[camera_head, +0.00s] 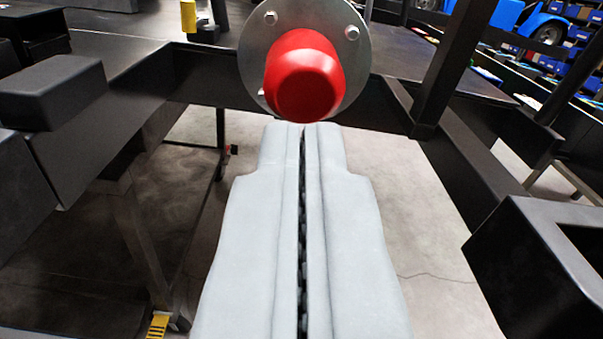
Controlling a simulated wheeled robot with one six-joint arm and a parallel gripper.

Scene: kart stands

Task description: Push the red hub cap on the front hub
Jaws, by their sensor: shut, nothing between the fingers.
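The red hub cap (304,80) sits on the middle of the front hub (257,84), a round grey metal disc with bolts near its rim. The cap's rounded end faces me; how far it is seated on the hub is hidden behind it. My gripper (303,128) is shut and empty, its two pale grey fingers side by side. The fingertips show just below the cap in the picture. I cannot tell whether they touch it.
Black frame beams (205,62) run behind and beside the hub. A black block (52,90) juts in at left and a black box-shaped part (545,262) at lower right. A yellow cylinder (188,16) stands upper left. Grey floor (418,230) shows below.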

